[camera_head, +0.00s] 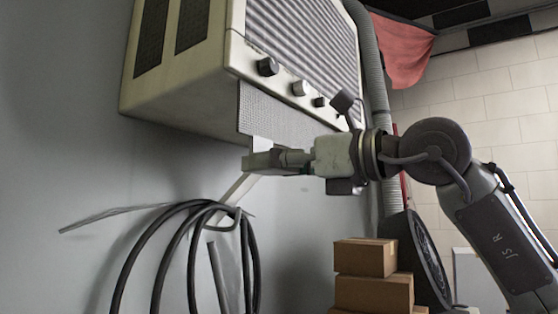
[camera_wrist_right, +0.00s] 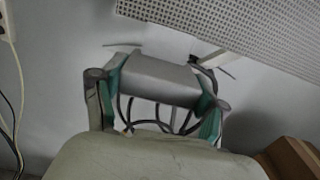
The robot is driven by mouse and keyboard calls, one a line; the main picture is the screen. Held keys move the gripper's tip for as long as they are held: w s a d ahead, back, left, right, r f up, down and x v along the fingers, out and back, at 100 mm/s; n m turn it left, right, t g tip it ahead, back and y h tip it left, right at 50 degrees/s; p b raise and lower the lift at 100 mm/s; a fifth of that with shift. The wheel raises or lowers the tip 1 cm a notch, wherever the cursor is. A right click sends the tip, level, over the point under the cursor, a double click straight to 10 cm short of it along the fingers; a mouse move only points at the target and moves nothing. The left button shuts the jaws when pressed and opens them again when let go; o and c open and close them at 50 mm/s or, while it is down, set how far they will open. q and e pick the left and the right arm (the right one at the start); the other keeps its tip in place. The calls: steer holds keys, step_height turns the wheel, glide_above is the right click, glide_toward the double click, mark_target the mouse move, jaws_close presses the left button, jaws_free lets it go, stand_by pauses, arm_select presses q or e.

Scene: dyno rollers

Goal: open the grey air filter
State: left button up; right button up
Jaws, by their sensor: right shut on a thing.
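The grey air filter (camera_head: 268,112) is a perforated panel that hangs below the front of a cream wall unit (camera_head: 185,95). In the right wrist view its dotted sheet (camera_wrist_right: 250,32) crosses the upper right. My right gripper (camera_head: 264,160) is just under the panel's lower edge. In the right wrist view its green-padded fingers (camera_wrist_right: 160,86) are shut on a smooth grey handle piece (camera_wrist_right: 153,80). A pale tab (camera_head: 262,144) shows between panel and gripper; how the handle joins the panel is hidden. My left gripper is not in view.
Knobs (camera_head: 299,88) line the unit's front. Black cables (camera_head: 165,245) hang looped on a wall hook below. Cardboard boxes (camera_head: 366,257) and a round black fan-like thing (camera_head: 425,258) stand lower right. A ribbed hose (camera_head: 373,75) runs beside the unit.

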step_height(320, 180, down, 15)
steer(key=b, duration=1.1)
steer(key=o, duration=1.7)
steer(key=shift+d, duration=0.1)
steer(key=v, duration=1.2)
